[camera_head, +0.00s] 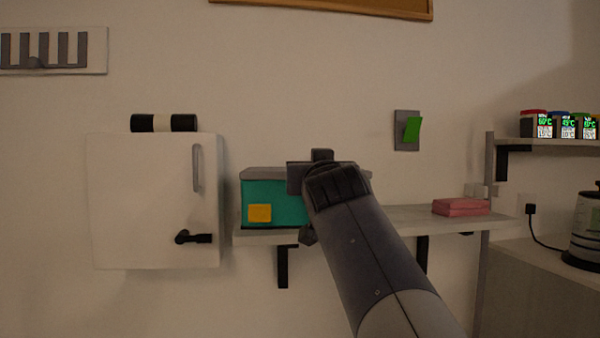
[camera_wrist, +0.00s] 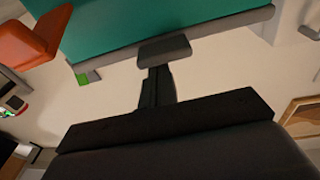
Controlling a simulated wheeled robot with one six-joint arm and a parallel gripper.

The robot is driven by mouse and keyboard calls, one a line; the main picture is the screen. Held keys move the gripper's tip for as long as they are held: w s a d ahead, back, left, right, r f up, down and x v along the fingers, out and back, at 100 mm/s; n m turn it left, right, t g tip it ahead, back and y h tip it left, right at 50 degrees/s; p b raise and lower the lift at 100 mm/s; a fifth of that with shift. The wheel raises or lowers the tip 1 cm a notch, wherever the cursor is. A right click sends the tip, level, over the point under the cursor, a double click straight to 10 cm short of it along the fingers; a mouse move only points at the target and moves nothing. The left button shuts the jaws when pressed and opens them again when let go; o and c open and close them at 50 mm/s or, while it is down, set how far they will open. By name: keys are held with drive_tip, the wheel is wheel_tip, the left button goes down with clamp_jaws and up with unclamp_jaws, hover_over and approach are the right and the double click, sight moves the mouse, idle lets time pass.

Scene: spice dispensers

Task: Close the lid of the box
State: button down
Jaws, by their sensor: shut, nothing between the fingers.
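The teal box (camera_head: 272,203) with a yellow square patch on its front stands on the wall shelf, partly hidden behind my arm. Its grey lid (camera_head: 265,174) lies roughly level along the top; I cannot tell whether it is fully down. My gripper (camera_wrist: 163,66) is shut and empty, close to the lid's grey edge (camera_wrist: 225,32) in the wrist view, where the teal side (camera_wrist: 150,20) fills the top. Whether the fingers touch the lid is unclear. In the head view, my arm hides the fingertips and the box's right part.
The shelf (camera_head: 400,217) also holds a pink block (camera_head: 461,206) at its right. A white cabinet (camera_head: 150,200) is left of the box. A green switch (camera_head: 411,130) is on the wall above. Spice dispensers (camera_head: 560,124) stand on a higher shelf at right.

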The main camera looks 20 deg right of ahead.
drive_tip(key=shift+f+b, duration=0.3)
drive_tip(key=shift+f, duration=0.2)
